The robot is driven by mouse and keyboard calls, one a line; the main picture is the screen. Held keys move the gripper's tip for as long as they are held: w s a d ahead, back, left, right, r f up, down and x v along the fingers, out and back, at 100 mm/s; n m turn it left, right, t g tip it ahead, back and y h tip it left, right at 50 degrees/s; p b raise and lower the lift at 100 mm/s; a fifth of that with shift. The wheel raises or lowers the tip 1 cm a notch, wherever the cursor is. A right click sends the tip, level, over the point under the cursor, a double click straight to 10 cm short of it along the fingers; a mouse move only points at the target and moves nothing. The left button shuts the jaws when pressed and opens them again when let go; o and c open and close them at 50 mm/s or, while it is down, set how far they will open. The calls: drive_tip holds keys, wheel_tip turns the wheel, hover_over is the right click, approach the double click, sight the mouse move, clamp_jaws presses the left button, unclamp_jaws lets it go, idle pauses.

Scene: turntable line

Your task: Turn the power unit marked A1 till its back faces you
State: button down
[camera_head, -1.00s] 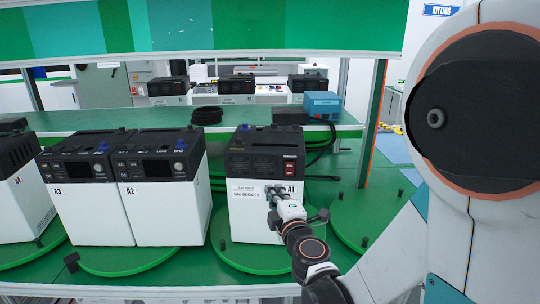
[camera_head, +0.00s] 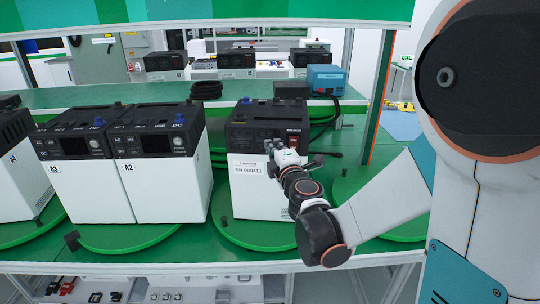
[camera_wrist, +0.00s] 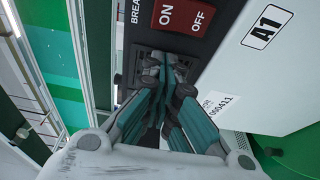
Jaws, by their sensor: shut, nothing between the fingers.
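The power unit marked A1 (camera_head: 262,195) stands on a green round turntable (camera_head: 250,240) at the middle of the bench. Its face toward me shows a vent, a red breaker switch and a serial label. In the wrist view the A1 tag (camera_wrist: 266,26), the red ON/OFF switch (camera_wrist: 183,16) and a dark socket show close up. My gripper (camera_head: 270,147) is shut and empty at the lower black panel of this face, with its fingertips over the socket area in the wrist view (camera_wrist: 168,72). I cannot tell whether they touch. In the head view my gripper hides the A1 tag.
Units A2 (camera_head: 165,190) and A3 (camera_head: 85,190) stand side by side at the left, on a turntable; another unit (camera_head: 15,180) is at the left edge. An empty turntable (camera_head: 385,215) lies to the right of A1. A blue box (camera_head: 326,78) and coiled cable (camera_head: 206,89) sit behind.

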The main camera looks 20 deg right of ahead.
drive_tip(key=shift+s+d, duration=0.5)
drive_tip(key=shift+d, duration=0.4)
